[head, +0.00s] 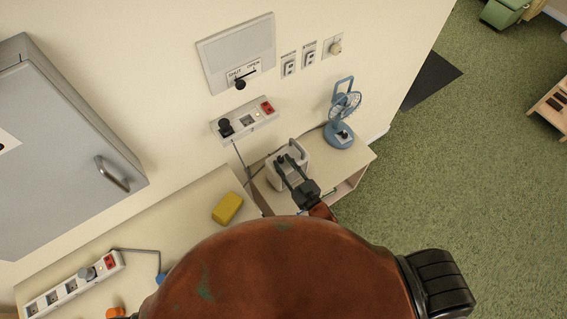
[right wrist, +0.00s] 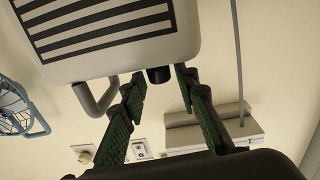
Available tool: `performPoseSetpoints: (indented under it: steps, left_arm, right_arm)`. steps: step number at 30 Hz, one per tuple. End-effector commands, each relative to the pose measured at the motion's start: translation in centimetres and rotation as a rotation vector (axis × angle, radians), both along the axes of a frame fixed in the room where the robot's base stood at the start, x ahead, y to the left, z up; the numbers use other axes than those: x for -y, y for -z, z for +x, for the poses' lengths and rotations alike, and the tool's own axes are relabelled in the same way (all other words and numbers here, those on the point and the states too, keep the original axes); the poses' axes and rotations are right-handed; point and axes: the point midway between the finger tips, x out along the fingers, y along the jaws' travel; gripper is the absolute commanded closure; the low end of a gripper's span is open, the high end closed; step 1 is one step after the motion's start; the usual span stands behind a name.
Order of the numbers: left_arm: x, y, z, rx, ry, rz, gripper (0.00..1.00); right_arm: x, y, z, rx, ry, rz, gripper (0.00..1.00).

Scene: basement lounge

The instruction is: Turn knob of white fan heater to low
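The white fan heater (head: 274,179) stands on a small table against the wall in the head view. In the right wrist view the heater (right wrist: 110,45) fills the top, with a dark striped grille, a grey handle (right wrist: 92,98) and a black knob (right wrist: 158,75) on its edge. My right gripper (head: 286,160) reaches over the heater. In the right wrist view its green-padded fingers (right wrist: 161,82) are apart, one on each side of the knob, with visible gaps. The knob cannot be made out in the head view, and its setting cannot be read. My left gripper is not in view.
A blue desk fan (head: 341,133) stands right of the heater on the same table. A yellow sponge-like block (head: 227,208) lies on the counter (head: 180,225) at left. A power strip (head: 75,283) lies further left. A socket strip (head: 245,119) and a lever panel (head: 237,55) are on the wall.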

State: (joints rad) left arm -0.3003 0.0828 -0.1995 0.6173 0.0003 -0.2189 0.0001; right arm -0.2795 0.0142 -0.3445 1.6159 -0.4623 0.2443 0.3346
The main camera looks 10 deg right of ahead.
Motion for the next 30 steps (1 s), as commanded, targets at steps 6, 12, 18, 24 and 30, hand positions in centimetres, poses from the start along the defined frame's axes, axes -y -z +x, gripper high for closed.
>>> performPoseSetpoints:
  steps: [6, 12, 18, 24, 30]
  left_arm:
    - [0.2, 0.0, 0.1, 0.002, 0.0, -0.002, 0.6]
    - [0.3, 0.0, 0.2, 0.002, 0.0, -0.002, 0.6]
    - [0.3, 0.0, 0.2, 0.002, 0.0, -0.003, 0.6]
    - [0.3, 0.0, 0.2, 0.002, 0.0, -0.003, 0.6]
    - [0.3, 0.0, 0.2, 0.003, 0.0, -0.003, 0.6]
  right_arm:
    - [1.3, 0.2, -3.4, -0.004, 0.0, -0.001, 0.72]
    - [2.7, 0.2, -7.3, -0.004, 0.0, 0.0, 0.72]
    - [3.8, 0.1, -10.0, -0.002, 0.0, -0.001, 0.72]
    - [4.1, 0.0, -10.9, -0.001, -0.001, 0.0, 0.72]
    - [4.1, 0.0, -10.9, 0.0, 0.0, 0.0, 0.72]
